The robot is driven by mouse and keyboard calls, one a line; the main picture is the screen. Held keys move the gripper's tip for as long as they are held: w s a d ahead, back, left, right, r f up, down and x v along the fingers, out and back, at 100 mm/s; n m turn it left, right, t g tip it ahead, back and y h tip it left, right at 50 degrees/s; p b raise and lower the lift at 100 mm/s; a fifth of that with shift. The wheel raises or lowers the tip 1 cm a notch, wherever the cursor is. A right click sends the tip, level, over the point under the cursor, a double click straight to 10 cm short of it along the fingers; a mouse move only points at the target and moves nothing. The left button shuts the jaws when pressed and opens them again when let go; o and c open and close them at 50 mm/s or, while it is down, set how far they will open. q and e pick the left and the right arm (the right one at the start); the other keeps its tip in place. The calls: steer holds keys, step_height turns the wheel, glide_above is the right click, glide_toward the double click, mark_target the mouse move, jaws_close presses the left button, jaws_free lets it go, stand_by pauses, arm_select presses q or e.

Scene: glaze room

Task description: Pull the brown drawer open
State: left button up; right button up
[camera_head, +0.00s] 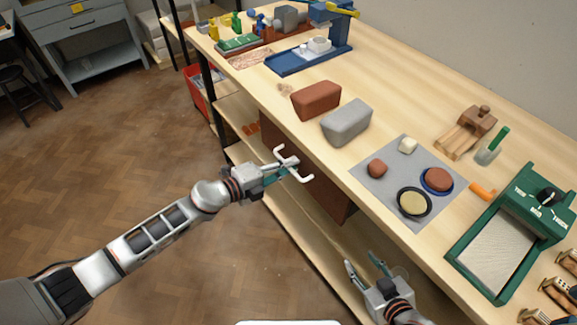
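The brown drawer (328,196) sits under the edge of the wooden worktable, its dark front facing the floor space on the left. A pale bracket-shaped handle (305,177) stands out from its front. My arm and hand hide part of the drawer front. My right gripper (362,267) is low, beside the lower shelf, with its fingers spread and nothing between them.
The worktable (385,105) carries a red-brown block (316,99), a grey block (347,122), a grey mat (383,190) with small pieces and a green tray device (500,250). A lower shelf (305,235) runs below the drawer. The floor (130,170) on the left is clear.

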arm_select(q)
jaws_close()
